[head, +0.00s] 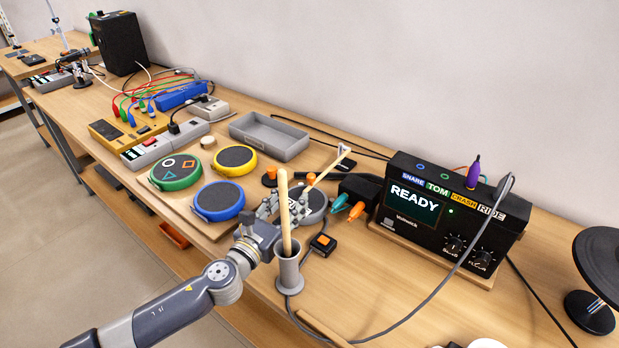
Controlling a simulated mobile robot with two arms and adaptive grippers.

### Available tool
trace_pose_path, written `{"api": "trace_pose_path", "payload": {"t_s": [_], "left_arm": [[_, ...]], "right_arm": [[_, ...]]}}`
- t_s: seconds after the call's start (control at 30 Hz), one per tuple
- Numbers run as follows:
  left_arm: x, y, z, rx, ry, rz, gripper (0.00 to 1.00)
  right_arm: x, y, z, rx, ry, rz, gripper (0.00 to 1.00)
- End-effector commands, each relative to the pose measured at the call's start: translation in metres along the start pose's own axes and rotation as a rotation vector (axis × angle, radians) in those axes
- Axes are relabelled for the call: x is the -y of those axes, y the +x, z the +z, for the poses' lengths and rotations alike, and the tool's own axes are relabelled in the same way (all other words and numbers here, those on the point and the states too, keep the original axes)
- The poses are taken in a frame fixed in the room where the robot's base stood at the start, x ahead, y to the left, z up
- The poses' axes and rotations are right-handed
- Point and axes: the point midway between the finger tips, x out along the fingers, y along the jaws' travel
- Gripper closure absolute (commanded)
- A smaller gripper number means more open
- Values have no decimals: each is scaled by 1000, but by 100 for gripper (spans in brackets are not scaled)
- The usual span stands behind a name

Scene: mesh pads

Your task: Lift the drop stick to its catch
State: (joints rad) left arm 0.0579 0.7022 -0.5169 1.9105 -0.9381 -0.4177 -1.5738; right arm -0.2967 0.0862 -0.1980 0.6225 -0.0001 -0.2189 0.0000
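A thin wooden stick (325,169) slants up to the right above a grey mesh pad (316,205), with a small pale and red piece at its upper end; I take this for the drop stick. I cannot clearly make out its catch. My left gripper (285,207) is at the left edge of that pad, near the stick's lower end. An upright wooden stick (285,215) in a grey holder (289,274) stands in front of it and hides part of the fingers. Whether they touch or grip the slanted stick is unclear. My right gripper is not in view.
Green, yellow and blue-rimmed pads (175,171) lie to the left, with a grey tray (269,136) behind. A black drum module (446,212) reading "READY" stands at right, its grey cable looping across the bench front. A small orange-button box (323,243) sits beside the holder.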

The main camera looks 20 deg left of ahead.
Motion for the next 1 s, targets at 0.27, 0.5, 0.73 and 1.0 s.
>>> {"api": "trace_pose_path", "payload": {"t_s": [0.27,0.5,0.73,1.0], "left_arm": [[0,49,1,4,-1,0,60],[0,80,0,1,-2,0,60],[0,90,0,0,-1,-1,60],[0,90,0,0,-1,-1,67]], "right_arm": [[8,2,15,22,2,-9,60],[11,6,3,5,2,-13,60],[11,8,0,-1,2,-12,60],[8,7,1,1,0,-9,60]]}}
